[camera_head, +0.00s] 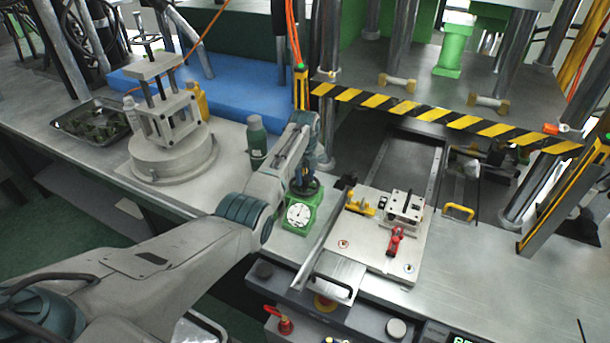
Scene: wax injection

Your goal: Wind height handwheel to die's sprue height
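My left arm comes in from the lower left and bends down at the wrist. My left gripper (303,179) is at the end of it, pointing down, partly hidden by my own forearm. It is over a green housing with a round white dial (299,213). A dark round part, possibly the height handwheel (303,188), shows just under the gripper; I cannot tell whether the fingers touch it. The metal die block (404,207) sits on a light fixture plate (375,262) to the right, with a red clamp (396,240) in front. Its sprue is too small to make out. My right gripper is not in view.
A screw press with a round base (175,160) stands left, a tray (95,122) beside it. A green bottle (257,138) is near my forearm. A striped bar (440,118) and steel columns (329,100) stand behind.

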